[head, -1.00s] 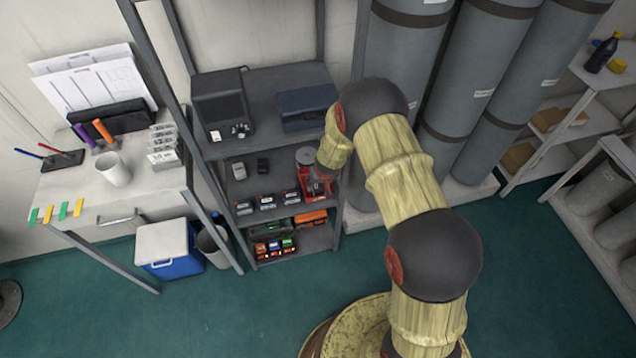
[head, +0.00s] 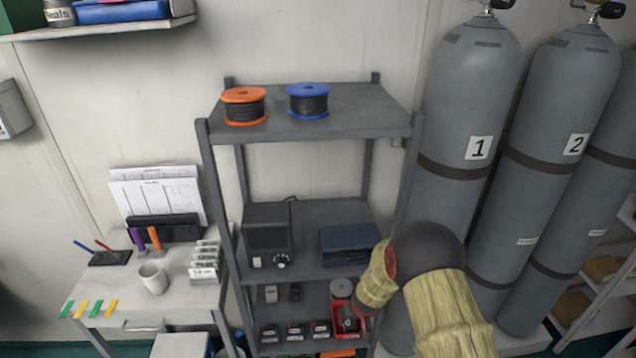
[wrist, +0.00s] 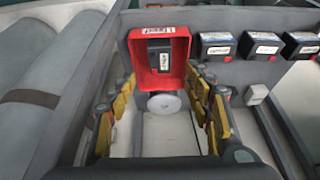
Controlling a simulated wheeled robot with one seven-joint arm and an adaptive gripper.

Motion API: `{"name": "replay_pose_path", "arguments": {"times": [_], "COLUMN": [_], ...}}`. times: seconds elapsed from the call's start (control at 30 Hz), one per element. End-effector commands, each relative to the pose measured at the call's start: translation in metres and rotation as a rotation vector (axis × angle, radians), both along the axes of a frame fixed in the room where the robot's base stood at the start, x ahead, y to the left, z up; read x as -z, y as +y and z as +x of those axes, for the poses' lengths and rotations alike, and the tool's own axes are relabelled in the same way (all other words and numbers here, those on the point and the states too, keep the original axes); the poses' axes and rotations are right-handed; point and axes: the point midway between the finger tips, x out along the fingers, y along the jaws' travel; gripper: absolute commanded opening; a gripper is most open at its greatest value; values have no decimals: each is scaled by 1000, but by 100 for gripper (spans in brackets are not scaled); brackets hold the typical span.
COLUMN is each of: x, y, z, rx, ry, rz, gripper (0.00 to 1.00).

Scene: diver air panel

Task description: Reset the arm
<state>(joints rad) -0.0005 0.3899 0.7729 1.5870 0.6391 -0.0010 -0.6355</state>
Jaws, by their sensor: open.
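My gripper (wrist: 160,108) is open in the wrist view, its yellow and dark fingers spread apart with nothing held between them. Ahead of the fingers is a red bin (wrist: 187,52) holding a dark boxy item with a white label (wrist: 160,58). A pale round disc (wrist: 163,104) shows below the bin, in the gap between the fingers. In the head view my arm reaches to the lower shelf at the red bin (head: 348,335); the fingers are too small to make out clearly there.
Several dark labelled blocks (wrist: 262,46) sit beside the bin. The grey rack (head: 408,180) has uprights close to my arm. Large grey cylinders (head: 470,100) stand to the right. A radio-like box (head: 268,240) and a dark blue case (head: 349,245) fill the shelf above.

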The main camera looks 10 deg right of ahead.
Motion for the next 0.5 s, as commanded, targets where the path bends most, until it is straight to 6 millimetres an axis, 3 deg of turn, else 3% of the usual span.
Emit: {"name": "replay_pose_path", "arguments": {"times": [0.17, 0.33, 0.5], "x": [7, 16, -32], "y": [11, 28, 41], "z": [-18, -74, -118], "rx": [49, 62, 59], "ry": [66, 220, 334], "rz": [64, 126, 171], "gripper": [51, 51, 51]}}
